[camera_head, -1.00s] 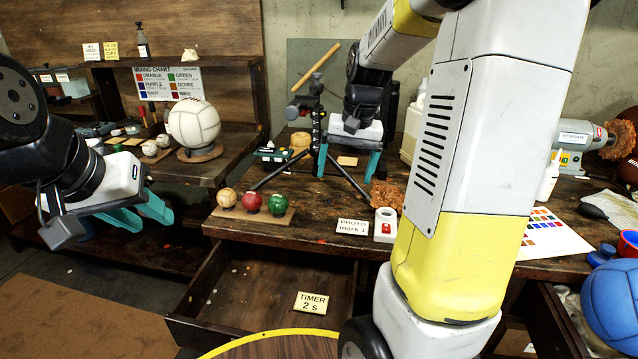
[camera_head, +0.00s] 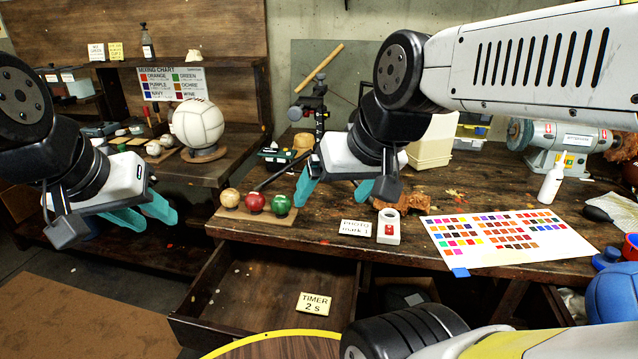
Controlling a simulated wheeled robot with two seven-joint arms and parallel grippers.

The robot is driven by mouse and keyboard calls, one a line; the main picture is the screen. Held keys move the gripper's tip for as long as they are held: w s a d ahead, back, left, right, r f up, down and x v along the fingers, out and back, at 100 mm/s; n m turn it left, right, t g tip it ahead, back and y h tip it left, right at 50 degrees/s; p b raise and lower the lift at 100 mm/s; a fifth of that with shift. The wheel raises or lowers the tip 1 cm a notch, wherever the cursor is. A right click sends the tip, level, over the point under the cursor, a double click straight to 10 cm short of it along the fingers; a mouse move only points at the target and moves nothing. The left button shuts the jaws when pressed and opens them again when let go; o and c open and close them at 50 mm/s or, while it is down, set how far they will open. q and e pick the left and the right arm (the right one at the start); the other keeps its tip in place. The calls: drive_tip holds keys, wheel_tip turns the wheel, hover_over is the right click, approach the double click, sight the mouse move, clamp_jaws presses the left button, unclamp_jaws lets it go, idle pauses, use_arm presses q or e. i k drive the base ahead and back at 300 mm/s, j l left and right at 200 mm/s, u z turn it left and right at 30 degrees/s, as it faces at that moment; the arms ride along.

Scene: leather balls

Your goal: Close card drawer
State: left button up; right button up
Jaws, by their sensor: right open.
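The open drawer (camera_head: 225,299) is pulled out from under the front of the wooden bench. A card reading "TIMER 2 s" (camera_head: 314,304) lies inside it, toward the right. My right gripper (camera_head: 335,194) is open and empty above the bench top, behind the drawer and just right of the three small balls. My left gripper (camera_head: 148,217) is open and empty, left of the drawer and above its level. My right arm's lower links hide part of the area at the drawer's right.
A small stand with an ochre ball (camera_head: 230,198), a red ball (camera_head: 254,203) and a green ball (camera_head: 279,205) sits at the bench edge above the drawer. A "PHOTO mark 1" card (camera_head: 356,228), a red-switch box (camera_head: 388,226) and a colour chart (camera_head: 508,240) lie to the right.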

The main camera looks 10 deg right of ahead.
sight(227, 302)
drive_tip(key=k+l+u, duration=0.15)
drive_tip(key=k+u, duration=0.75)
drive_tip(key=i+l, duration=0.05)
drive_tip(key=i, duration=0.05)
